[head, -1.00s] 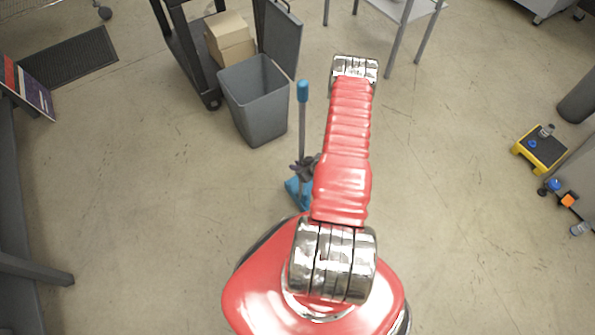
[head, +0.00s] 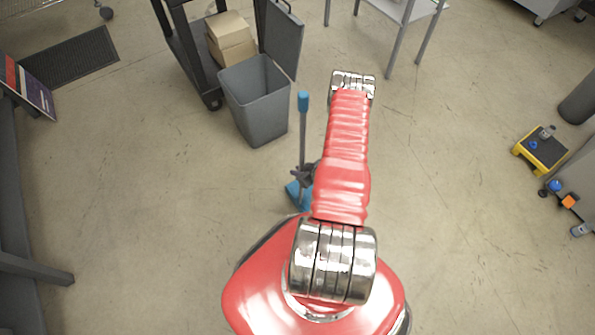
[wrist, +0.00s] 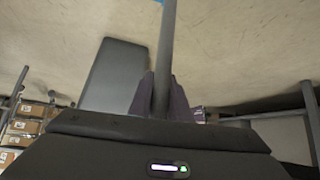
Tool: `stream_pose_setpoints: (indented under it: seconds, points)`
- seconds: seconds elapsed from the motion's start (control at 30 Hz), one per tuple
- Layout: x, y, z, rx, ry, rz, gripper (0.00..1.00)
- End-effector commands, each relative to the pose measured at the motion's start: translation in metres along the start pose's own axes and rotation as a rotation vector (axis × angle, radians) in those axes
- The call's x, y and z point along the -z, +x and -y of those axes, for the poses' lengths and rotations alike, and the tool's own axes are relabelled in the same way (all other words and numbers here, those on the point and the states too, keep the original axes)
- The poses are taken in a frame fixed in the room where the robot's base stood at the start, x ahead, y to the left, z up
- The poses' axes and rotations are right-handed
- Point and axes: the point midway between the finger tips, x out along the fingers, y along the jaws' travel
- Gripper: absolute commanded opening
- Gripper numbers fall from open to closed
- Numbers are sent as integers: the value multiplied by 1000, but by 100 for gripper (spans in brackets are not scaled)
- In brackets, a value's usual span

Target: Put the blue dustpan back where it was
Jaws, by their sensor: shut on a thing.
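The blue dustpan (head: 295,194) has a long grey upright handle with a blue grip (head: 303,101) at its top. In the head view it stands just left of my red arm, and its pan is partly hidden behind the arm. My gripper (head: 304,171) is shut on the handle, low down near the pan. In the wrist view the grey handle (wrist: 165,60) passes between the two dark fingers of my gripper (wrist: 160,95). I cannot tell whether the pan touches the floor.
A yellow step stool (head: 540,150) is at the right. A black mat (head: 70,62) lies at the far left. Open floor lies to the right of my arm.

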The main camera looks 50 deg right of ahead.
Motion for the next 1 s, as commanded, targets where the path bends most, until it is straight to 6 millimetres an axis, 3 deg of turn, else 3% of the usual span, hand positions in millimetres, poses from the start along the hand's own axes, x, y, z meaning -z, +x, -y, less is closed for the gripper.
stream_pose_setpoints:
  seconds: [0.2,0.23,0.5,0.8,1.0]
  points:
    - [0,1,-1,-1,-1,-2,0]
    - [-1,1,0,0,0,0,18]
    - [-1,1,0,0,0,0,36]
    - [1,0,0,0,-1,0,36]
    - [1,-16,-1,-1,1,0,36]
